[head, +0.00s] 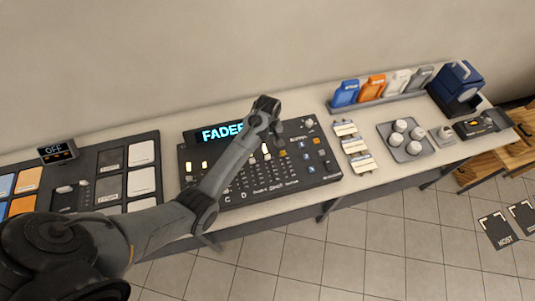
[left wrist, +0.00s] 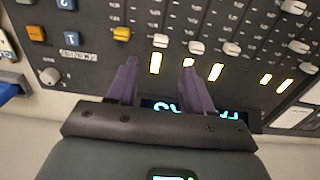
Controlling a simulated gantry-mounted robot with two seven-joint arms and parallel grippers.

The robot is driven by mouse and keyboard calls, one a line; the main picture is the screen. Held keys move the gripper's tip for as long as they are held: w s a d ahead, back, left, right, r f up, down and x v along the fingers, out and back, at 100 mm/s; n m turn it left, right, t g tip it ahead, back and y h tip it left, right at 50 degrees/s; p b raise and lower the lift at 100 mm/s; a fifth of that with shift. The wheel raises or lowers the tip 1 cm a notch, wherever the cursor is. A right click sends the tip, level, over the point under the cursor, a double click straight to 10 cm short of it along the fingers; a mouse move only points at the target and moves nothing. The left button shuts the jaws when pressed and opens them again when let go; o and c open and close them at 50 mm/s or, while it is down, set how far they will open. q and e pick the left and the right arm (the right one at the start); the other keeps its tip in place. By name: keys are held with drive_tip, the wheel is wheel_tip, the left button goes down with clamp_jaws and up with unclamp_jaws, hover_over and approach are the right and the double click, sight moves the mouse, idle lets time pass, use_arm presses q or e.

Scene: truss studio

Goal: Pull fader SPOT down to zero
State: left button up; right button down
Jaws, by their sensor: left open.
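The mixing console (head: 330,172) lies on the long counter, with several vertical fader slots and small labels along its front edge. I cannot read surely which label is SPOT. In the left wrist view, an orange fader cap (left wrist: 122,33) and white fader caps (left wrist: 160,41) (left wrist: 196,47) sit near the console's far end, beside lit yellow strips (left wrist: 155,63). My left gripper (left wrist: 158,65) is open and empty. Its two fingers hang over the far part of the console, straddling a lit strip, just short of the caps. It also shows in the head view (head: 266,108). My right gripper is out of view.
A lit display (head: 222,132) reading FADER stands at the console's back, partly hidden by my arm. A pad panel (head: 112,180) is left. White switches (head: 352,145), a knob tray (head: 404,153) and a card rack (head: 372,104) are right. Console knobs (left wrist: 50,76) stand near the gripper.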

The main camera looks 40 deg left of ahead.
sight(268, 156)
use_arm(q)
wheel_tip(268, 156, down, 10)
drive_tip(key=shift+s+r, duration=0.1)
idle(0.4)
clamp_jaws()
idle(0.3)
